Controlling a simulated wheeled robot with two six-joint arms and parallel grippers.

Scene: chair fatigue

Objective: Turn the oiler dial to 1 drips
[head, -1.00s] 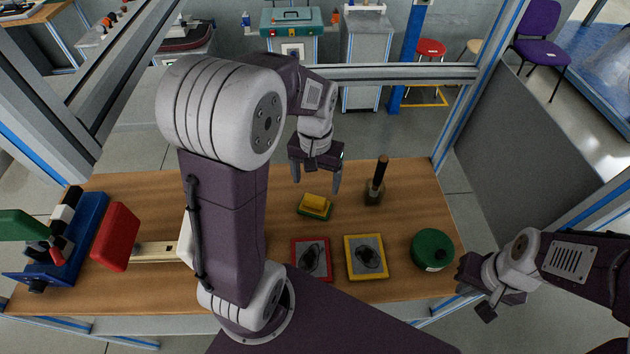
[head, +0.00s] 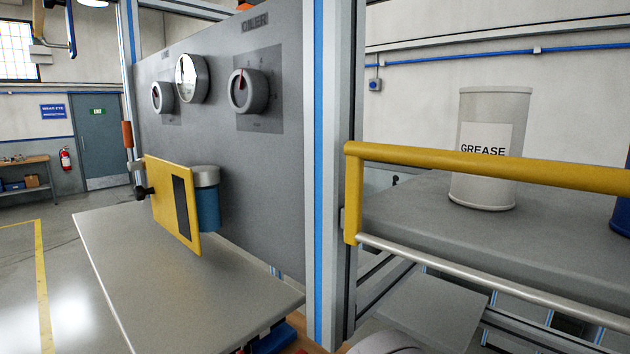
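The oiler dial (head: 250,91) is a round grey knob on the grey upright panel (head: 270,180), below a label reading OILER. Its red pointer line points roughly straight up. The scale marks around it are too small to read. A second similar knob (head: 161,97) with a red pointer sits further left on the panel. A round gauge (head: 190,78) is between the two knobs. Neither of my grippers shows in the head view.
A yellow plate (head: 172,205) and a blue cup with a grey top (head: 206,200) stick out below the dials. A grey shelf (head: 120,250) lies under them. An aluminium post (head: 328,180) stands right of the panel. A yellow-railed shelf (head: 400,215) holds a grease can (head: 488,150).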

